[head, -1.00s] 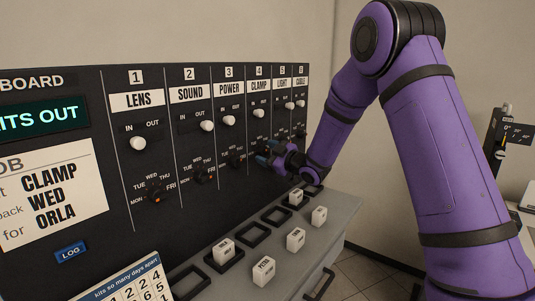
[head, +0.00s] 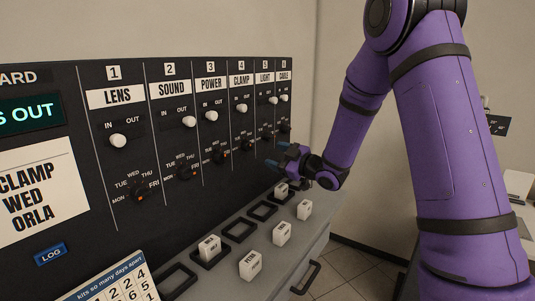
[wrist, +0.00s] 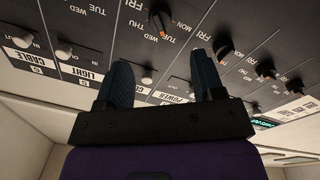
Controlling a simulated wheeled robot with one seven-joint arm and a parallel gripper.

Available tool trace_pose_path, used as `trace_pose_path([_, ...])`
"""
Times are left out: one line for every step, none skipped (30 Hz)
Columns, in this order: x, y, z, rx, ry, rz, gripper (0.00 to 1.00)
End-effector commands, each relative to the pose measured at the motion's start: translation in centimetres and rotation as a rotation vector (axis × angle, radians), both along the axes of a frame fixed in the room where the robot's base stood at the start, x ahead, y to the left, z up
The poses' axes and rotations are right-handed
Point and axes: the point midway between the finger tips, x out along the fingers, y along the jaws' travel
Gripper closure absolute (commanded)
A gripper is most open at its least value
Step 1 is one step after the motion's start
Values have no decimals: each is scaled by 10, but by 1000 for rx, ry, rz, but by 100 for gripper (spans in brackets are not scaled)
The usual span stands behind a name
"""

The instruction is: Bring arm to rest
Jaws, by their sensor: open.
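My purple arm reaches in from the right in the head view. My gripper (head: 276,155) has blue fingertips and is in front of the black board (head: 80,110), near the lower part of the clamp and light columns. In the wrist view my gripper (wrist: 165,85) shows its two fingers spread apart with nothing between them. The board's dials lie beyond the fingers, and an orange-marked dial (wrist: 161,22) shows above them. I cannot tell the exact gap from the fingertips to the board.
A grey ledge (head: 225,270) below the board carries white blocks, such as one (head: 250,264) at the front, and black square frames (head: 240,229). A drawer handle (head: 307,277) sticks out in front. A calendar card (head: 110,283) stands at lower left. Floor shows right of the ledge.

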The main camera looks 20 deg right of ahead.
Motion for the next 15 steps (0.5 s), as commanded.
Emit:
trace_pose_path([-3, -2, 0, 0, 0, 0, 38])
trace_pose_path([-4, -2, 0, 0, 0, 0, 38])
trace_pose_path([-5, -2, 0, 0, 0, 1, 38])
trace_pose_path([-5, -3, 0, 0, 0, 1, 38])
trace_pose_path([-5, -3, 0, 0, 0, 1, 38])
trace_pose_path([-6, -3, 0, 0, 0, 1, 38])
trace_pose_path([-6, -3, 0, 0, 0, 1, 38])
trace_pose_path([-5, -3, 0, 0, 0, 1, 38])
trace_pose_path([-5, -3, 0, 0, 0, 1, 38])
trace_pose_path([-5, -3, 0, 0, 0, 1, 38])
trace_pose_path([-5, -3, 0, 0, 0, 1, 38])
trace_pose_path([-5, -3, 0, 0, 0, 1, 38])
trace_pose_path([-5, -3, 0, 0, 0, 1, 38])
trace_pose_path([-5, -3, 0, 0, 0, 1, 38])
trace_pose_path([-5, -3, 0, 0, 0, 1, 38])
